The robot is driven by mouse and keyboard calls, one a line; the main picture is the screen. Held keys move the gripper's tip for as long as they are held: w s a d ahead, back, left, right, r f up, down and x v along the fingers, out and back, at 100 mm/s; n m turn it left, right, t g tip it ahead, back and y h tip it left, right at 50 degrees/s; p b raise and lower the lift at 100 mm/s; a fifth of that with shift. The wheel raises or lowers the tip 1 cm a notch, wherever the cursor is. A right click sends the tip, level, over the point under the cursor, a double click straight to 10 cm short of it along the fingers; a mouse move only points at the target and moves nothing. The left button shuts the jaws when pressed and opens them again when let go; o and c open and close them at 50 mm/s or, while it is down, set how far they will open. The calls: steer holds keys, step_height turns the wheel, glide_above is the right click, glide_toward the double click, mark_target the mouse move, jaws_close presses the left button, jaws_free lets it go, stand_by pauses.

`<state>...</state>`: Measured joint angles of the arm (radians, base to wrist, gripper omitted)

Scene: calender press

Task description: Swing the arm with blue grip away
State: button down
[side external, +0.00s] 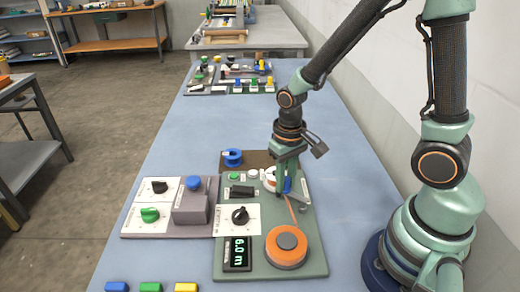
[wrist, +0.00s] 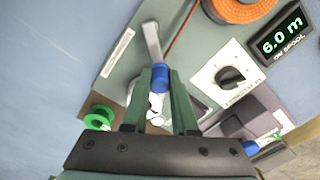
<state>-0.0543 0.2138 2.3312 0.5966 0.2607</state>
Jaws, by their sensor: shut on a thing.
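A grey metal swing arm (side external: 301,209) sits on the right part of the green press panel (side external: 315,235). In the wrist view the swing arm (wrist: 151,42) runs from the panel's upper part down to its blue grip (wrist: 158,79). The blue grip also shows in the side view (side external: 287,185), partly covered by my gripper. My gripper (side external: 283,186) points down at the panel and is shut on the blue grip. Its two green fingers (wrist: 159,73) stand on either side of the grip in the wrist view. A white round part behind the fingers is partly hidden.
An orange spool (side external: 287,247) sits at the panel's near end, with an orange strip running up from it. A display (side external: 237,254) reads 6.0 m. A black knob (side external: 240,215) and a grey box with a blue button (side external: 193,184) stand left. The blue table to the right is clear.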

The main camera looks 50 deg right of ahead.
mark_target(280, 212)
steer(key=n, duration=0.1)
steer(key=a+n, duration=0.1)
steer(key=n, duration=0.1)
steer(key=shift+s+a+n, duration=0.2)
steer(key=shift+a+n, duration=0.1)
steer(key=shift+s+a+n, duration=0.3)
steer(key=shift+a+n, duration=0.1)
steer(key=shift+n, duration=0.65)
steer(key=shift+s+a+n, duration=0.25)
steer(key=shift+a+n, duration=0.1)
steer(key=shift+n, duration=0.7)
steer(key=c, duration=0.7)
jaws_free()
steer(key=shift+a, duration=0.1)
step_height(280, 212, up, 12)
steer(key=shift+r, duration=0.1)
